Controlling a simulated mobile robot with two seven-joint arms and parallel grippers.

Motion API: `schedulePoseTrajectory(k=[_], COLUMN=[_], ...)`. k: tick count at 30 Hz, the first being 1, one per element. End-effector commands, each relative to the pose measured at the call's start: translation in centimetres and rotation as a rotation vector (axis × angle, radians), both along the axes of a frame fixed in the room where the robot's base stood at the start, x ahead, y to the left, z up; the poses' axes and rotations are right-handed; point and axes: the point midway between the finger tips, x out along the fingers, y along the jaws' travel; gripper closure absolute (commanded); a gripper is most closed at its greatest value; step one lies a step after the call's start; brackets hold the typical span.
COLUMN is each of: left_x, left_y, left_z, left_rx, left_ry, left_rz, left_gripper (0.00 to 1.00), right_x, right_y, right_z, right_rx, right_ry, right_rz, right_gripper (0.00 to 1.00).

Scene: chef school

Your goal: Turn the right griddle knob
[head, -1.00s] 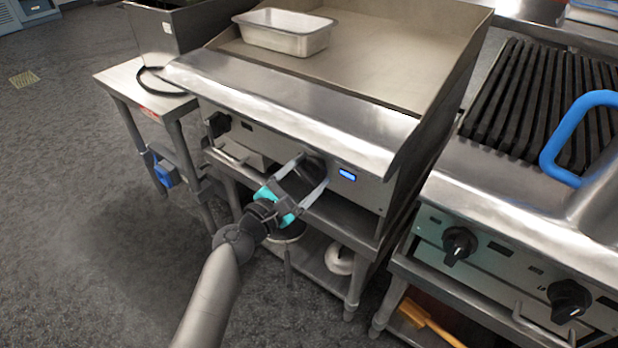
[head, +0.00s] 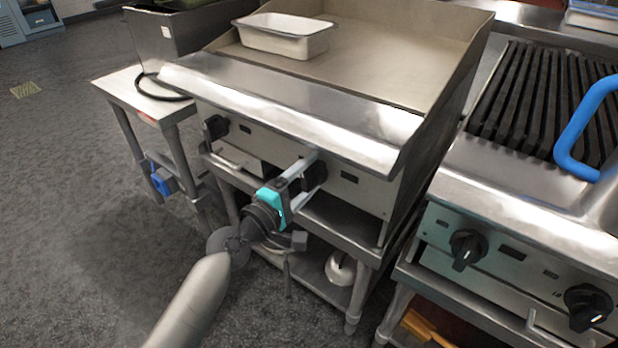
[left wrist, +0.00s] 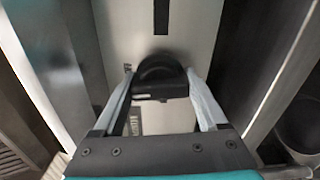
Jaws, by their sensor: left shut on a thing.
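The griddle (head: 290,115) stands in the middle of the head view. Its right knob is a dark round knob (head: 316,178) on the front panel, partly covered by my fingers. My left gripper (head: 311,169) is shut on this knob, with one pale finger above it and the other below. In the left wrist view the black knob (left wrist: 160,78) sits between the two fingertips of my left gripper (left wrist: 161,86). The small display (head: 350,178) right of the knob is dark. My right gripper is out of view.
The griddle's left knob (head: 216,127) is free. A metal pan (head: 285,45) sits on the griddle top. A grill with black knobs (head: 467,249) and a blue handle (head: 575,140) stands to the right. A lower shelf (head: 320,278) lies under the griddle; open floor is at left.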

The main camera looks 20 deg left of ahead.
Motion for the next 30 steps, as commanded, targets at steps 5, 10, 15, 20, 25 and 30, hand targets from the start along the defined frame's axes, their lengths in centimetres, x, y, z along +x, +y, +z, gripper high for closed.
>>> schedulePoseTrajectory(k=[5,10,15,20,25,30], left_x=[-0.01,-0.01,-0.01,-0.01,-0.01,-0.01], left_y=[-0.01,0.03,0.03,0.03,0.04,0.03], left_z=[-0.09,-0.08,-0.06,-0.06,-0.06,-0.05], left_rx=[0.074,0.111,0.124,0.126,0.125,0.124], left_ry=[-0.026,-0.038,-0.043,-0.044,-0.043,-0.043], left_rz=[-0.001,0.000,0.000,0.000,0.000,0.000], left_gripper=[0.81,0.81,0.81,0.81,0.81,0.06], right_x=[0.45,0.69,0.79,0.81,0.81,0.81], right_y=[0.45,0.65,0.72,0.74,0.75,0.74], right_z=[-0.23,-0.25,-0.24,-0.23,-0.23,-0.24], right_rx=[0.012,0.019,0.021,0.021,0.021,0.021], right_ry=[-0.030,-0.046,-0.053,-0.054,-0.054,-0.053], right_rz=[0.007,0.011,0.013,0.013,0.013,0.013], right_gripper=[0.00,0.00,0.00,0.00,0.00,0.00])
